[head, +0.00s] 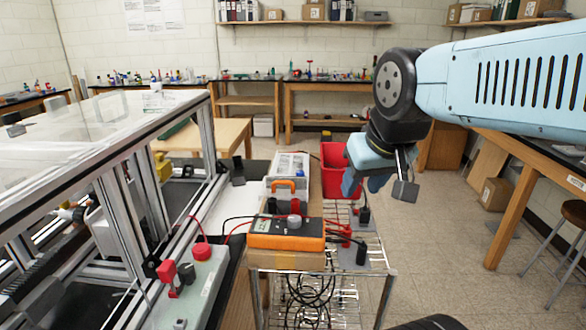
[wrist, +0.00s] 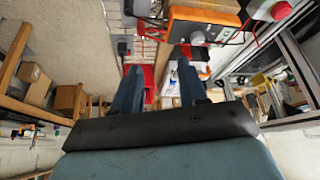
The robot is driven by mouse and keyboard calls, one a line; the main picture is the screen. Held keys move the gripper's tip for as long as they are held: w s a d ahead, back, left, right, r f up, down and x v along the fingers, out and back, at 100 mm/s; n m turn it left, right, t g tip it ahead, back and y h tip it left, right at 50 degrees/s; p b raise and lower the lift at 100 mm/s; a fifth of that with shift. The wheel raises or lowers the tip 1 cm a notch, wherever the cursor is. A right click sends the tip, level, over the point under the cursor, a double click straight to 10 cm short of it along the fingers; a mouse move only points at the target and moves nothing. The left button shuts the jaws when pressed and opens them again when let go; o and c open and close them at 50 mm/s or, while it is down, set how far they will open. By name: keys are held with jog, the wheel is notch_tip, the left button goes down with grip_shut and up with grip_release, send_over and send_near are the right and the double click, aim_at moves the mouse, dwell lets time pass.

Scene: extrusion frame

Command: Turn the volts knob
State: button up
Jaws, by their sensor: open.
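An orange instrument box (head: 272,241) with a dark face lies on a cardboard-coloured block on the wire cart in the head view. A grey knob (head: 294,221), likely the volts knob, stands up from it; I cannot read any label. My gripper (head: 351,186) hangs in the air to the right of the box and higher in the picture, apart from the knob. In the wrist view my gripper (wrist: 158,78) shows two blue fingers spread apart with nothing between them. The orange box (wrist: 205,14) appears there at the top, beyond the fingertips, with a grey knob (wrist: 197,38) at its edge.
Red and black cables run from the box to connectors on the wire cart (head: 388,275). A red bin (head: 333,157) stands behind. An aluminium extrusion frame (head: 205,130) fills the left, with a red button (head: 202,251) on a grey box.

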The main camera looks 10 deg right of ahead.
jog(key=shift+o, duration=1.1)
jog(key=shift+w+r, duration=0.2)
jog(key=shift+w, duration=0.05)
jog(key=w+a+r+m+g, duration=0.15)
jog(key=w+r, duration=0.25)
jog(key=w, duration=0.6)
jog(key=m+g, duration=0.2)
jog(key=g, duration=0.2)
send_over(300, 172)
notch_tip(300, 172, down, 6)
notch_tip(300, 172, down, 14)
jog(key=shift+w+d+r, duration=0.1)
jog(key=shift+w+r, duration=0.05)
grip_shut()
